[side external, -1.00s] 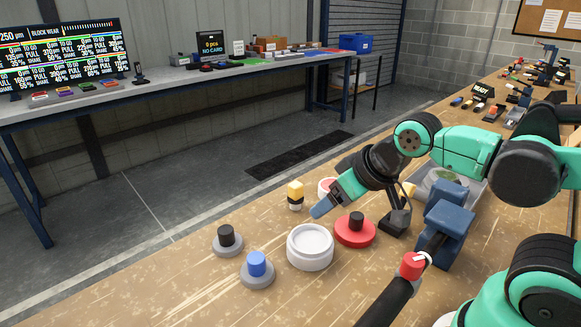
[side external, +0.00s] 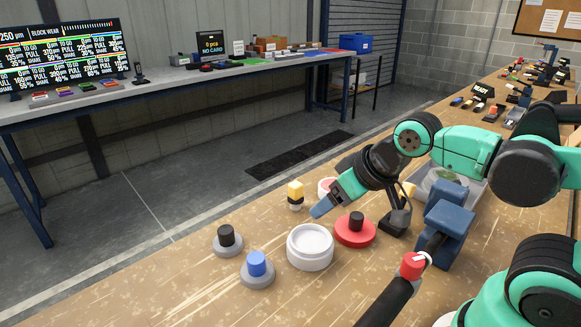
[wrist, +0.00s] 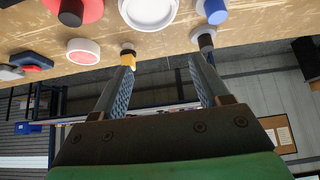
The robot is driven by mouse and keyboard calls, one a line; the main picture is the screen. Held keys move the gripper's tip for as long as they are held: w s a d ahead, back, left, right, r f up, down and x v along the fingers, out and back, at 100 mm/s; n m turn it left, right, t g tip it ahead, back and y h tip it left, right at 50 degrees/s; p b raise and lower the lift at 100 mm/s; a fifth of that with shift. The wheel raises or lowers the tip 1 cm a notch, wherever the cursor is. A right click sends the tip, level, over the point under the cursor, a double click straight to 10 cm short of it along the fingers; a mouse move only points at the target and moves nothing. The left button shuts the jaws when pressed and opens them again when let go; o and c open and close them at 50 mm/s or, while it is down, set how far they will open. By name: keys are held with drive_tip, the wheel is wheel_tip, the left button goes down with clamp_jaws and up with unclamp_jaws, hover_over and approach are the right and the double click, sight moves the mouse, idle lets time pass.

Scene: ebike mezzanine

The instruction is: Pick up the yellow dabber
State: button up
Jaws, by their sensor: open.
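The yellow dabber (side external: 295,195) stands upright on the wooden bench in the side view, with a yellow top and a pale and black lower part. It also shows in the wrist view (wrist: 128,57), beyond the tip of the left finger. My gripper (side external: 321,208) is just right of the dabber and slightly nearer the camera, above the bench. In the wrist view my gripper (wrist: 162,64) has its two fingers wide apart with nothing between them. I cannot tell the exact gap between finger and dabber.
Nearby stand a white round tub (side external: 310,247), a red-based dabber (side external: 355,229), a blue-topped dabber (side external: 257,268) and a black-topped one (side external: 227,239). A white pot with a red top (side external: 326,187) is behind my gripper. The bench's front left is clear.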

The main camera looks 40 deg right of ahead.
drive_tip(key=shift+o, duration=0.4)
